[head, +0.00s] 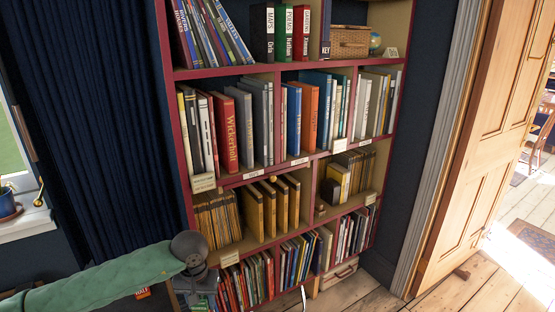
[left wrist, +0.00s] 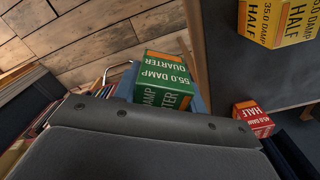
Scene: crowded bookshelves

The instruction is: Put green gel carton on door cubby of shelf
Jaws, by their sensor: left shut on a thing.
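The green carton (left wrist: 162,85), marked "55.0 DAMP QUARTER", shows in the left wrist view just beyond the dark grey body of my left gripper (left wrist: 150,120). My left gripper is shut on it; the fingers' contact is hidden. In the head view my left gripper (head: 203,296) is low at the bottom edge, in front of the shelf's lower left corner, and the carton is hard to make out there. The shelf (head: 312,158) has dark red edges and several cubbies. Its right-hand cubbies lie nearest the door. The cubby labels are too small to read. My right gripper is not seen.
The wooden door (head: 480,130) stands open at the right. Books fill most cubbies; a wicker basket (head: 349,41) sits high up. Bare wooden floor (head: 350,297) lies before the shelf's right side.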

